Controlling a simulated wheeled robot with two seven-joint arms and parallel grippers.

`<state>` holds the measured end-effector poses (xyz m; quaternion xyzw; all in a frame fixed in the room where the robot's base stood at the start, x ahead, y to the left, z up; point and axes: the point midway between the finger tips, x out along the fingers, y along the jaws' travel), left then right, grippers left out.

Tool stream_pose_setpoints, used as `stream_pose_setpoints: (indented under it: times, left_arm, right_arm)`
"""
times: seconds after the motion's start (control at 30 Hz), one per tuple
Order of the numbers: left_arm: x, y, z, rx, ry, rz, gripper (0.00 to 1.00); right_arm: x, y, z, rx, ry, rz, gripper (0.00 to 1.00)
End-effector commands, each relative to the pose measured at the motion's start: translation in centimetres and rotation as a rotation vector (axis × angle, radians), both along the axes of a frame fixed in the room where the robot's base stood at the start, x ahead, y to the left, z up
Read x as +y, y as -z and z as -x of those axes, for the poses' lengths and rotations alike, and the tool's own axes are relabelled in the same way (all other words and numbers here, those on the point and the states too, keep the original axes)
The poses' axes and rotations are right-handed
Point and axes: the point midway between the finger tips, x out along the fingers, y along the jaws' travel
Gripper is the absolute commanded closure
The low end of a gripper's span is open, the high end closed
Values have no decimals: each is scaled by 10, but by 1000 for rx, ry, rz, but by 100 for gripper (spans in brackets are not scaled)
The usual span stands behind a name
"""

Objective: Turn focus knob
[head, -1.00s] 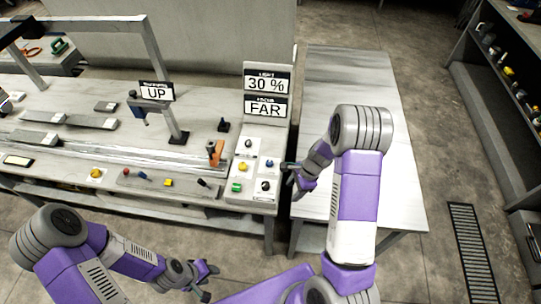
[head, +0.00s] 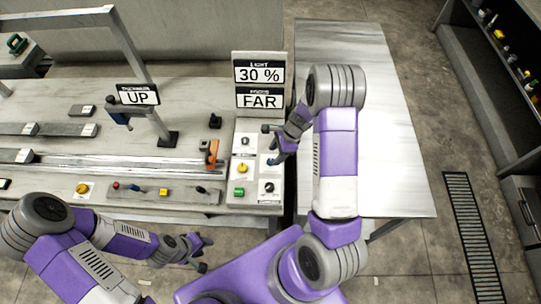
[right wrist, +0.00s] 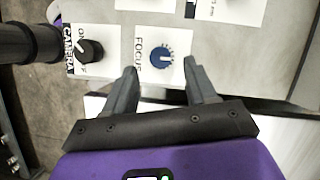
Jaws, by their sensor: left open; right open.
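The focus knob (right wrist: 161,56) is a round blue dial on a white card marked FOCUS. In the right wrist view it lies between and just beyond the fingertips of my right gripper (right wrist: 160,68), which is open. I cannot tell whether a finger touches it. In the head view my right gripper (head: 270,144) is over the right side of the control panel (head: 256,203) and largely hides the knob. The focus sign (head: 260,97) above reads FAR. My left gripper (head: 207,254) is open and empty in front of the bench.
A black camera knob (right wrist: 90,51) sits beside the focus card. A yellow knob (head: 243,168) and a green button (head: 239,192) are on the same panel. The light sign (head: 259,72) reads 30 %. A bare side table (head: 385,150) stands to the right.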

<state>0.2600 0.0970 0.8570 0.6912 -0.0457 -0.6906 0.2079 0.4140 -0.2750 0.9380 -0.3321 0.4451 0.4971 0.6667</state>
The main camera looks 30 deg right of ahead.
Motion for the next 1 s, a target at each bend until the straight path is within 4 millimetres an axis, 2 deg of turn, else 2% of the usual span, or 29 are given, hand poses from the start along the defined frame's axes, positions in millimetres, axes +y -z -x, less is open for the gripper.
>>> stream_pose_setpoints:
  times: [0.1, 0.23, 0.6, 0.67, 0.9, 1.0]
  left_arm:
    - [0, 3, 0, 0, 0, 0, 57]
    - [0, 4, 0, 0, 0, 0, 57]
    - [0, 5, 0, 0, 0, 0, 57]
    - [0, 5, 0, 0, 0, 0, 57]
    - [0, 5, 0, 0, 0, 0, 57]
    - [0, 5, 0, 0, 0, 0, 57]
  right_arm:
    - [7, 19, -1, 2, 0, -1, 44]
    - [12, 32, -4, 0, -1, 0, 44]
    - [15, 38, -5, -1, -1, 0, 44]
    - [15, 38, -5, -1, -1, 0, 51]
    - [15, 38, -5, -1, -1, 0, 88]
    - [15, 37, -5, -2, -1, 0, 100]
